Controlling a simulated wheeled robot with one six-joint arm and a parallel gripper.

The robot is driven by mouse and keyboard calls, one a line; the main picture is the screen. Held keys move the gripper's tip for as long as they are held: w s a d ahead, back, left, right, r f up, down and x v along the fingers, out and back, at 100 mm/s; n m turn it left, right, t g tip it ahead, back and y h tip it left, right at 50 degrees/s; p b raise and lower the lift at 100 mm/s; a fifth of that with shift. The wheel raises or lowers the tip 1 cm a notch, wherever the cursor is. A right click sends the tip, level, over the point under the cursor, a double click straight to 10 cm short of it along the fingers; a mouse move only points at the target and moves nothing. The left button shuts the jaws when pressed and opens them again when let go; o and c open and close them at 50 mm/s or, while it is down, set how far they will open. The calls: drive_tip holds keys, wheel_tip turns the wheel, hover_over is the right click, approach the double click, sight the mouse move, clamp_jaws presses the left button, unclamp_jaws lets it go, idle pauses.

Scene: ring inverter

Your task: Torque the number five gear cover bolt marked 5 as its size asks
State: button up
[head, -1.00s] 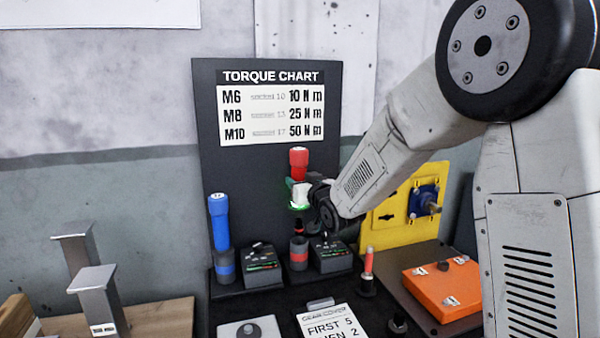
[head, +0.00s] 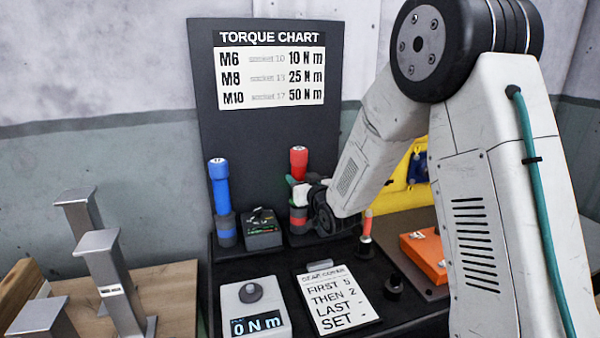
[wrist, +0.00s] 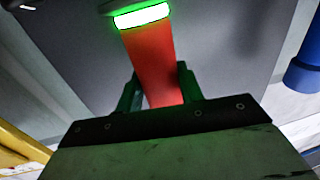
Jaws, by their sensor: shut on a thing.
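A red torque driver (head: 298,158) stands upright at the foot of the torque chart. My gripper (head: 300,192) is shut around its body. In the wrist view the red shaft (wrist: 152,65) runs between my green fingers (wrist: 156,88), with a lit green-white band on it. Its lower end is at the red-banded holder (head: 298,220); whether it is fully seated I cannot tell.
A blue driver (head: 219,186) stands in its holder at left, beside a small dark setter (head: 262,232). A tester (head: 255,306) reads 0 N m. A card (head: 337,298) says first 5, then 2. The torque chart (head: 268,75) is behind. Metal posts (head: 112,270) stand at left.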

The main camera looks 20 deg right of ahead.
drive_tip(key=shift+f, duration=0.45)
idle(0.6)
drive_tip(key=o, duration=1.2)
drive_tip(key=shift+f, duration=0.15)
